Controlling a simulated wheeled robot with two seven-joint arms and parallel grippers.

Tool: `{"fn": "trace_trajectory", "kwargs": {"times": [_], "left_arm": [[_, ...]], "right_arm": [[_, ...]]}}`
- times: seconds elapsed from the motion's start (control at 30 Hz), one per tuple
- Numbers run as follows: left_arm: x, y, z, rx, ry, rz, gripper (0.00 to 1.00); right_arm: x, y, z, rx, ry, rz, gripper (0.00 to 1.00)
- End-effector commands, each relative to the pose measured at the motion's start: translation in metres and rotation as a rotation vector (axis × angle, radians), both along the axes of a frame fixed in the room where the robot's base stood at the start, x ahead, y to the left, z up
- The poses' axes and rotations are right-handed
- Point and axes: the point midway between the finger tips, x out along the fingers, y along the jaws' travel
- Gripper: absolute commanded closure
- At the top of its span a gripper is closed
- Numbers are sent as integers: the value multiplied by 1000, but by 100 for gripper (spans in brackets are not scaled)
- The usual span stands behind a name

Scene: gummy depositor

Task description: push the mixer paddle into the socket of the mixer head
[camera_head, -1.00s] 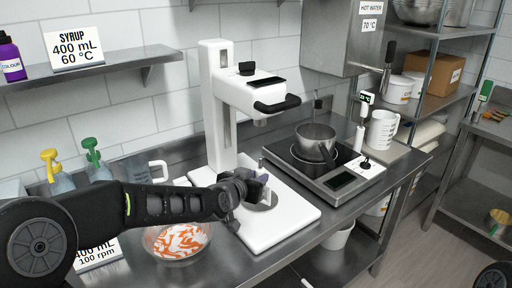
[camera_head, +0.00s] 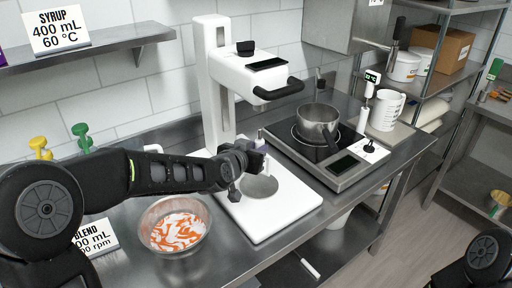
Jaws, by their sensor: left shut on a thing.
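The white mixer stands on the counter with its mixer head (camera_head: 262,72) overhanging its base (camera_head: 285,212). The socket is on the head's underside and cannot be made out clearly. My left gripper (camera_head: 254,161) is under the head, above the base, shut on a small pale piece that I take to be the mixer paddle (camera_head: 260,138). A short upright part of it shows above the fingers, below the head and apart from it. The rest is hidden by the fingers. My right gripper is out of view; only part of my right arm shows at bottom right.
A metal bowl with orange and white pieces (camera_head: 177,232) stands left of the mixer base. A pot (camera_head: 318,120) sits on a hot plate (camera_head: 340,172) to the right. A round grey disc (camera_head: 261,188) lies on the base.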

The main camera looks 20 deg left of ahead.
Motion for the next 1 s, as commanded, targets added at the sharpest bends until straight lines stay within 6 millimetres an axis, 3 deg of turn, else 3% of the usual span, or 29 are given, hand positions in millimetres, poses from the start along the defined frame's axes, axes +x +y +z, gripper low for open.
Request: {"fn": "trace_trajectory", "kwargs": {"times": [0.1, 0.4, 1.0], "left_arm": [[0, 0, 20, 0, -2, 0, 100], [0, 0, 48, -1, -1, 0, 100], [0, 0, 53, -1, -1, 0, 100]], "right_arm": [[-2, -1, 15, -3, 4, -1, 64], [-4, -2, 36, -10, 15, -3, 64], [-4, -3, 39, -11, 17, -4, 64]]}}
